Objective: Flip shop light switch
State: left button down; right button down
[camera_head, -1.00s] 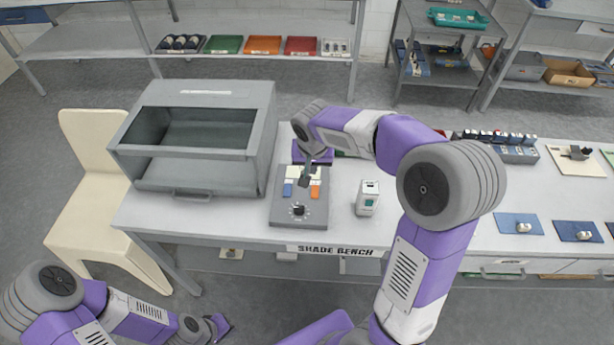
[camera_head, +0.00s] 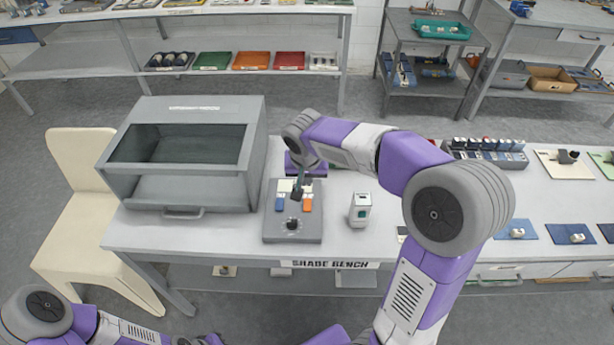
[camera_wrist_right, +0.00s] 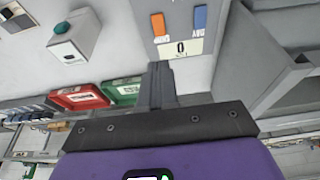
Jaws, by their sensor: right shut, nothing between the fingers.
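A grey control panel (camera_head: 308,226) lies on the bench, with a blue tab (camera_head: 280,204), an orange tab (camera_head: 307,204), pale labels and a black knob (camera_head: 292,223). The orange tab (camera_wrist_right: 158,24) and blue tab (camera_wrist_right: 200,18) also show in the right wrist view, beside a label reading 0. My right gripper (camera_head: 297,198) is shut and empty, pointing down over the panel's label area; contact cannot be told. Its fingers (camera_wrist_right: 161,70) end just by that label in the wrist view. My left gripper (camera_head: 207,340) is mostly cut off at the bottom edge.
A small white box (camera_head: 359,210) stands right of the panel. A grey cabinet (camera_head: 185,160) with a dark window stands left of it. Blue mats (camera_head: 515,228) with small parts lie farther right. A cream chair (camera_head: 85,180) stands at the bench's left end.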

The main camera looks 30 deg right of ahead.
jog(key=shift+r, duration=0.1)
jog(key=p+v, duration=0.5)
jog(key=v, duration=0.8)
jog(key=shift+s+a+r, duration=0.2)
jog(key=shift+s, duration=0.25)
